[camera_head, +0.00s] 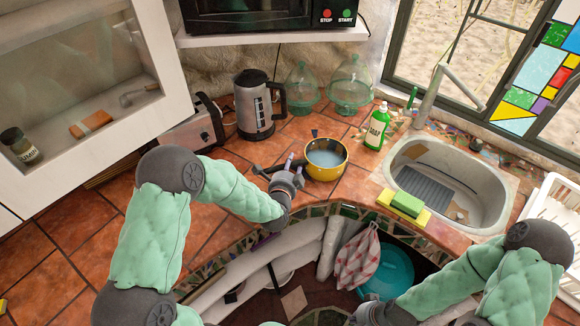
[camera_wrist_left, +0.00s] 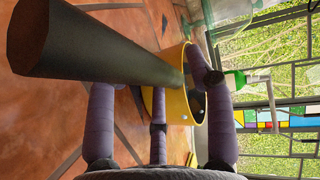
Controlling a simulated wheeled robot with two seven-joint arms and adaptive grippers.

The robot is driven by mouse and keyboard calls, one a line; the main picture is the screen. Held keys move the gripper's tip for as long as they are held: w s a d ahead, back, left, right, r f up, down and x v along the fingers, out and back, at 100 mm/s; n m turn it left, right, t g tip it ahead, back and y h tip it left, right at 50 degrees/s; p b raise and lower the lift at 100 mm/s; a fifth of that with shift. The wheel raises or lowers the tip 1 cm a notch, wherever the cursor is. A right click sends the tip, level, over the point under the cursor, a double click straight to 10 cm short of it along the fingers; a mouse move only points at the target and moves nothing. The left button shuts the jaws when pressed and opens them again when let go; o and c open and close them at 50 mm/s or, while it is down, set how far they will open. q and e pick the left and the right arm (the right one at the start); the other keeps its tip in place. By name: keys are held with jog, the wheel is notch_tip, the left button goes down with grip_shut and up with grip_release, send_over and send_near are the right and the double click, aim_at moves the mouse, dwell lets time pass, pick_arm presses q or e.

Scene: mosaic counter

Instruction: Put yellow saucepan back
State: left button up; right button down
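The yellow saucepan (camera_head: 322,172) stands upright on the tiled counter with a pale grey inside. Its dark handle points left, towards my left gripper (camera_head: 291,165). In the left wrist view, the thick black handle (camera_wrist_left: 95,45) crosses from upper left to the yellow pan (camera_wrist_left: 178,105). The purple fingers of my left gripper (camera_wrist_left: 155,85) are spread apart near the handle and pan; I see no closed grasp. The fingertips are partly hidden behind the handle. My right gripper (camera_head: 367,314) is at the bottom edge, cut off, its fingers not visible.
A kettle (camera_head: 255,110), toaster (camera_head: 195,128) and glass domes (camera_head: 350,85) stand behind. Green soap (camera_head: 376,130), the sink (camera_head: 470,180) and a sponge (camera_head: 407,203) are to the right. Below the counter, an open space holds a checked cloth (camera_head: 357,262) and teal bowl (camera_head: 392,272).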

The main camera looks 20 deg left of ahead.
pick_arm(q)
jog(key=shift+r, duration=0.2)
jog(key=p+v, duration=0.2)
jog(key=v, duration=1)
jog(key=shift+f, duration=0.15)
